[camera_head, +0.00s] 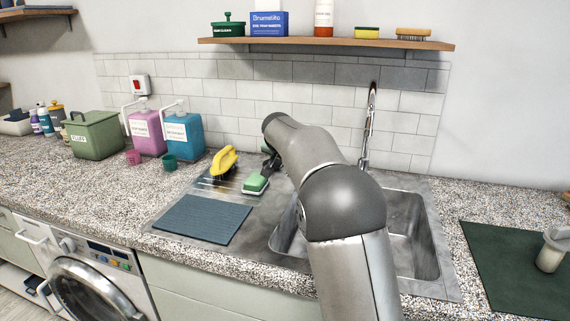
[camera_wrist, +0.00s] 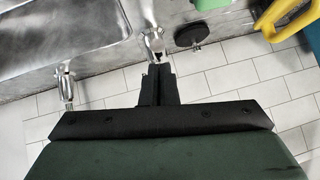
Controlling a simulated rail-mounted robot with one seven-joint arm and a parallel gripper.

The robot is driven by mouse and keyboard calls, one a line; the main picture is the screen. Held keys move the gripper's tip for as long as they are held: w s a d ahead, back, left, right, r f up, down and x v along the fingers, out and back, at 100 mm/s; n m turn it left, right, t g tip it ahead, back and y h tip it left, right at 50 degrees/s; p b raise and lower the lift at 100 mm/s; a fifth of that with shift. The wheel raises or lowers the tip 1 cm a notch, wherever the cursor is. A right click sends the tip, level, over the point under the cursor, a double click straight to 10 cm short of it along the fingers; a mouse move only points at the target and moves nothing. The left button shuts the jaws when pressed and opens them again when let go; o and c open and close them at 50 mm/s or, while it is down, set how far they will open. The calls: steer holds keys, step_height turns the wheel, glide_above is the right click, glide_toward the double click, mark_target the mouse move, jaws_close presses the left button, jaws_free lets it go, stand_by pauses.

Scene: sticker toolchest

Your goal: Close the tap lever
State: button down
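The chrome tap rises in front of the tiled wall behind the sink, and its tall spout (camera_head: 369,118) shows to the right of my arm in the head view. In the wrist view a chrome fitting (camera_wrist: 151,38), which looks like the tap lever, stands beside the sink rim just beyond my fingertips. My gripper (camera_wrist: 159,68) has its two dark fingers close together, with no clear gap. Its tips overlap the fitting's near end; I cannot tell whether they touch. In the head view my arm hides the lever and most of my gripper (camera_head: 271,161).
The steel sink (camera_head: 412,232) lies under my arm. A green sponge (camera_head: 255,184) and a yellow-handled brush (camera_head: 223,162) lie left of my gripper. A black disc (camera_wrist: 193,36) lies close to the fitting. The tiled wall (camera_wrist: 235,76) is close behind.

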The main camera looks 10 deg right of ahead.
steer(key=shift+f, duration=0.1)
steer(key=s+a+r+p, duration=0.1)
steer(key=s+r, duration=0.5)
steer(key=r, duration=0.4)
steer(key=shift+s+r+p, duration=0.3)
steer(key=shift+r+p, duration=0.1)
steer(key=c, duration=1.4)
jaws_free()
steer(key=shift+s+r, duration=0.25)
